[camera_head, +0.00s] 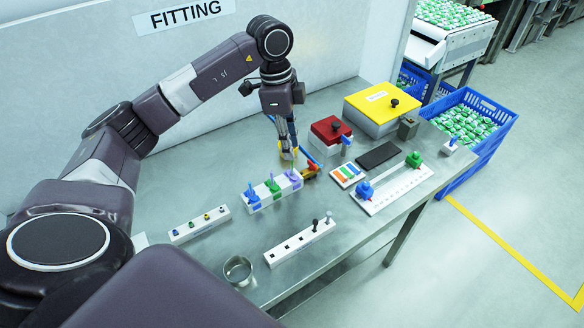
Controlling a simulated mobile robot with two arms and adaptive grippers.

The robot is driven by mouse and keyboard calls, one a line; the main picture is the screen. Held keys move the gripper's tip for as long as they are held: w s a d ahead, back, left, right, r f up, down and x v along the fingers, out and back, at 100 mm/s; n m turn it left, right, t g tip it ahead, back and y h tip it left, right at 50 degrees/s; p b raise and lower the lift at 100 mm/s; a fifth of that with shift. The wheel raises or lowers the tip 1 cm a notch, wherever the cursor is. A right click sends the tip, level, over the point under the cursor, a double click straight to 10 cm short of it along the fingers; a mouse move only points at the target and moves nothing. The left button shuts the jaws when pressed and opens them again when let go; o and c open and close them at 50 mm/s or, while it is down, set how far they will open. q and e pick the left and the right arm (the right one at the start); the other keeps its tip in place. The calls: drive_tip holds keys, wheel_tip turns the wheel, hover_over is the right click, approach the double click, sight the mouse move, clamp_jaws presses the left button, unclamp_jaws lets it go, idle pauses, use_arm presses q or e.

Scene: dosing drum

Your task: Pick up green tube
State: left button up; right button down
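My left gripper (288,154) points down from above, just behind the right end of a white rack (262,204). The rack holds a blue piece (251,196), a green piece (272,184) and a purple piece (294,175), all upright. A thin green line (292,168) shows just below the fingertips, above the purple piece; it may be a green tube, but it is too small to be sure. The fingers are narrow and seen from the side, so whether they are closed on it does not show. My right gripper is out of view.
A red box (330,133) and a yellow-lidded box (382,104) stand behind right. An orange-red piece (311,170) lies close to the gripper. Front pieces are a white strip (200,226), a peg block (298,245) and a metal cup (238,269). The back-left tabletop is clear.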

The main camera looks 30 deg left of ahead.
sight(292, 165)
use_arm(q)
drive_tip(key=f, duration=0.2)
drive_tip(key=f+p, duration=0.1)
drive_tip(key=f, duration=0.1)
drive_tip(key=f+p, duration=0.1)
drive_tip(key=f, duration=0.1)
drive_tip(key=shift+s+d+f, duration=0.2)
drive_tip(key=shift+s+d, duration=0.1)
drive_tip(key=shift+d, duration=0.1)
drive_tip(key=shift+f, duration=0.25)
clamp_jaws()
